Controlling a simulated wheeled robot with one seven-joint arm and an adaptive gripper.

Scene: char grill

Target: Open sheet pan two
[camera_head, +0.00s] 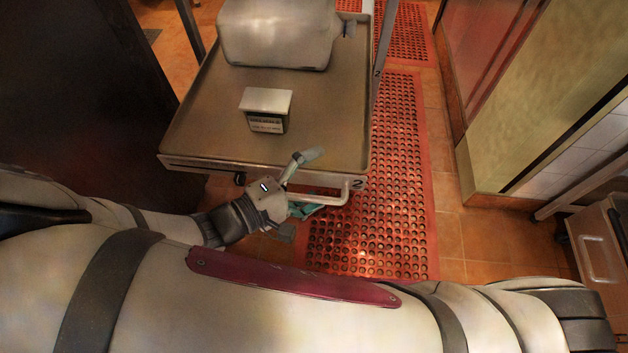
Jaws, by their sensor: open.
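Sheet pan two (200,125) is a wide grey-brown tray with a low rim, marked with a 2 at its front right corner. A pale bar handle (338,198) sticks out from its front edge near that corner. My gripper (314,184) is open at this handle. One teal finger points up above the bar and the other lies low, partly hidden behind the bar. I cannot tell whether either finger touches the handle. The pan carries a small box with a printed label (266,110) and a large pale wrapped block (277,35) at the back.
A red perforated floor mat (398,200) runs along the right of the pan, over orange floor tiles (455,190). A dark panel (75,85) stands at the left. A metal post (383,50) rises by the pan's right side. A grey cabinet (600,250) stands at the far right.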

